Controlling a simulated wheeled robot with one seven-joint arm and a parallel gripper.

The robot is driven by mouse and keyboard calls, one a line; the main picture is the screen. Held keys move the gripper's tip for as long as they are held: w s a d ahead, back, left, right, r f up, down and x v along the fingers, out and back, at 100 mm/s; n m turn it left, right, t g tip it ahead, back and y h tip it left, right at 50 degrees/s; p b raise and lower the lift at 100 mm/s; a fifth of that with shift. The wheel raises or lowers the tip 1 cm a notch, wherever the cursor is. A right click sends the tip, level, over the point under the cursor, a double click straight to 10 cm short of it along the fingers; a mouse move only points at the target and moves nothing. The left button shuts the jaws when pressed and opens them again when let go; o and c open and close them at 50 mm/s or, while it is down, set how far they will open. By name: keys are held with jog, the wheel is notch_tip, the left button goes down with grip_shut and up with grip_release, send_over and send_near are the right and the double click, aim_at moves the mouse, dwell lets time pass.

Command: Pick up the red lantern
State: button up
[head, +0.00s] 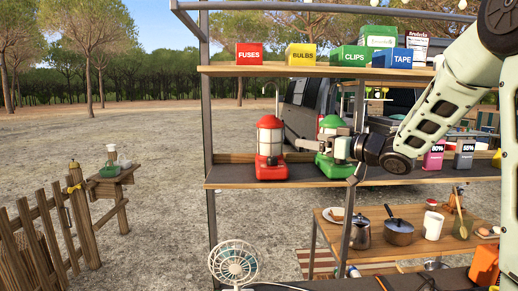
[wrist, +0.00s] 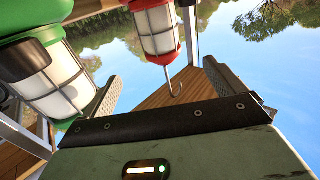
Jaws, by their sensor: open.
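The red lantern (head: 270,150) stands upright on the dark middle shelf, with a red cap, pale glass and red base. In the wrist view the red lantern (wrist: 158,30) is at the top centre, ahead of the fingers, with a thin metal hook by it. My gripper (head: 303,143) is open, reaching left in front of the green lantern (head: 330,126), its tips a little right of the red lantern. In the wrist view my gripper (wrist: 162,72) has its fingers apart with no object held between them. The green lantern (wrist: 50,80) is close at the left, near one finger.
The middle shelf (head: 228,174) has bare room left of the red lantern. An upper shelf (head: 300,71) with coloured boxes runs above. A metal post (head: 207,120) stands at the left. A pot (head: 398,232) and other kitchen things are below. A fan (head: 233,262) is at the bottom.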

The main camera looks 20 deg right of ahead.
aim_at(279, 134)
jog(key=p+x, duration=0.4)
jog(key=x, duration=0.8)
jog(key=shift+a+r, duration=0.1)
jog(key=shift+r, duration=0.05)
jog(key=p+x, duration=0.2)
jog(key=r+p+x, duration=0.1)
jog(key=p+x, duration=0.1)
jog(key=shift+w, duration=0.2)
jog(key=shift+w+a+f, duration=0.15)
jog(key=shift+w+f, duration=0.05)
jog(key=shift+w, duration=0.15)
jog(key=c, duration=2)
